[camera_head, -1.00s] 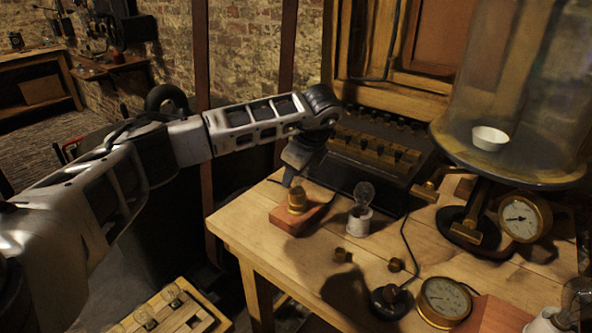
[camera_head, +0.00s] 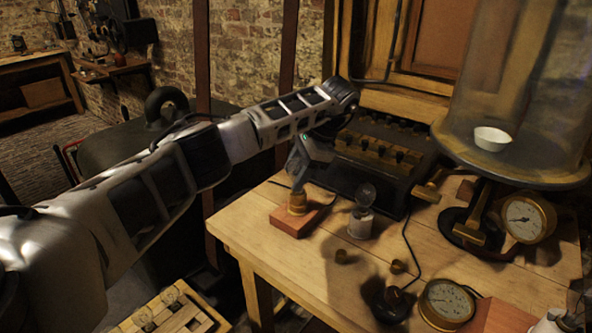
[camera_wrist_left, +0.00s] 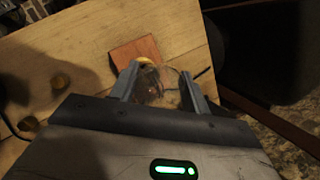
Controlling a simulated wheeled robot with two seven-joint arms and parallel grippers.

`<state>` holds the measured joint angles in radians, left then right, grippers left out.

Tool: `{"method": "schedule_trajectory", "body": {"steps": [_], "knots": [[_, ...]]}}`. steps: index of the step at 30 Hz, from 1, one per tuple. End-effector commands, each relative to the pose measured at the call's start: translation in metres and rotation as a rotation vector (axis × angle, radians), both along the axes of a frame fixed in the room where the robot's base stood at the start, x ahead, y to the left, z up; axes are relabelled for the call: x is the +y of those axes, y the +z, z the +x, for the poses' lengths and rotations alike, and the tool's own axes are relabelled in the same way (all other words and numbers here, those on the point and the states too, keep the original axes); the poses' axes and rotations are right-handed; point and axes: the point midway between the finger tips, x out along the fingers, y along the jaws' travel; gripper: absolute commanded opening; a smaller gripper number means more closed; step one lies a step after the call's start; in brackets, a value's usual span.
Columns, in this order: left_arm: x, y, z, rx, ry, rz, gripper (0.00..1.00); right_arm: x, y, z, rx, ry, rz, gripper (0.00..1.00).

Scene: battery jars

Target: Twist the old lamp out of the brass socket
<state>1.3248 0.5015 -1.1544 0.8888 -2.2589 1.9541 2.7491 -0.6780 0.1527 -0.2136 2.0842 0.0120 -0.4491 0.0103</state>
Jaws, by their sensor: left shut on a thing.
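The brass socket (camera_head: 297,200) stands on a small red-brown wooden block (camera_head: 288,223) near the table's left edge. My left gripper (camera_head: 297,184) points down directly above the socket. In the left wrist view its fingers (camera_wrist_left: 162,90) are shut on the clear glass lamp (camera_wrist_left: 160,84), one on each side. The block (camera_wrist_left: 128,55) lies beyond the lamp, with a bit of brass (camera_wrist_left: 148,66) showing behind the glass. In the head view my fingers hide the lamp. I cannot tell whether its base is still seated in the socket. My right gripper is in no view.
A dark battery case (camera_head: 375,160) stands behind. Small brass pieces (camera_head: 342,256), gauges (camera_head: 446,304) and a glass jar (camera_head: 515,80) occupy the right. A lamp tray (camera_head: 195,312) sits front left.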

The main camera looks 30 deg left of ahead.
Motion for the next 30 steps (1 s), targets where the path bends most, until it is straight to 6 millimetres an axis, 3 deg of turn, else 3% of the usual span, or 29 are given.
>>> {"method": "schedule_trajectory", "body": {"steps": [5,30], "knots": [[-0.001,0.000,-0.001,0.001,0.149,-0.001,0.19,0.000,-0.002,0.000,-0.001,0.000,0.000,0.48],[0.000,0.016,-0.001,0.000,0.148,0.000,0.19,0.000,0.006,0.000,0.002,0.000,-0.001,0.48]]}}
